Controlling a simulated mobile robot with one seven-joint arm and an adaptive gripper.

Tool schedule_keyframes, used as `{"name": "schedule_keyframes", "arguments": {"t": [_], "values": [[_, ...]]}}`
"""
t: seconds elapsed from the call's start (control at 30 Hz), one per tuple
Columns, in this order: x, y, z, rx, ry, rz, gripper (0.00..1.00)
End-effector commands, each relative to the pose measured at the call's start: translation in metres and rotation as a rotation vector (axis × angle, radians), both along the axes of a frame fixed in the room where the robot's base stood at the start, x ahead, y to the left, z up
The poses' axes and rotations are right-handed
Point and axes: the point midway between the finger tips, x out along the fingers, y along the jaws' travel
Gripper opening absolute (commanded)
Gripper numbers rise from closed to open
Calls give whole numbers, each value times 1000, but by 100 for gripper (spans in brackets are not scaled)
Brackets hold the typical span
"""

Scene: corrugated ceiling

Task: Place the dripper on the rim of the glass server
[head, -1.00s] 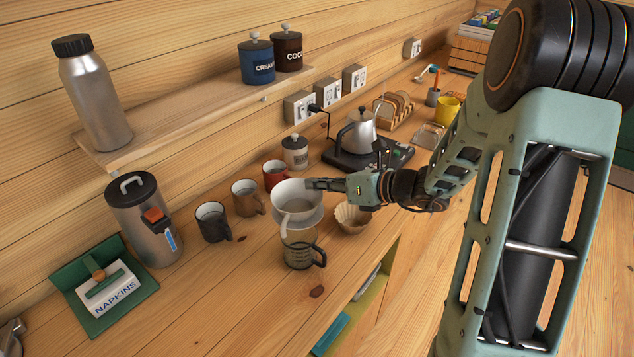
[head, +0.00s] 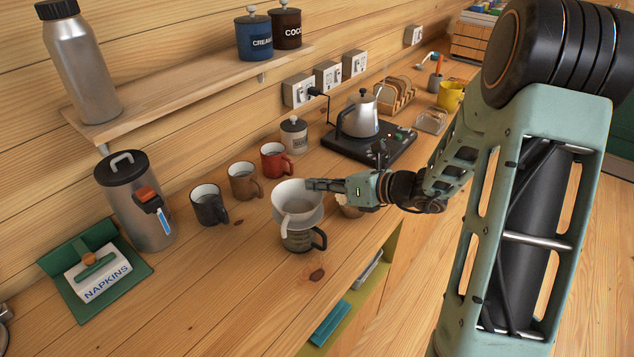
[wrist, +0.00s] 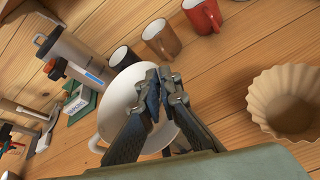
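The white dripper (head: 298,204) is held above or on the glass server (head: 300,241), covering its top from the head view. Whether its base touches the rim cannot be told. The server is clear glass with a dark handle at its right and stands on the wooden counter. My gripper (head: 311,184) comes in from the right with its fingers shut on the right side of the dripper's wall. In the wrist view, my gripper (wrist: 155,84) has its fingers together in front of the dripper (wrist: 121,96); the server is hidden there.
Black (head: 209,206), brown (head: 243,182) and red (head: 275,162) mugs stand behind the dripper. A beige paper filter (wrist: 287,100) sits right of the gripper. A kettle (head: 358,118) stands farther back, a steel canister (head: 135,205) at left.

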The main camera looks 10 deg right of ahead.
Motion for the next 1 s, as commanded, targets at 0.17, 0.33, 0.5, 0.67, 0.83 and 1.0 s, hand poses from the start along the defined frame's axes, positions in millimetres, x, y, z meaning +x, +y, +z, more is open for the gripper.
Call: {"name": "schedule_keyframes", "arguments": {"t": [0.17,0.33,0.5,0.67,0.83,1.0], "values": [[0,0,0,1,-1,0,0],[0,0,0,1,-1,0,0],[0,0,-3,1,-1,0,0],[0,0,-6,1,-1,0,0],[0,0,-9,1,-1,0,0],[0,0,-11,1,-1,0,7]]}}
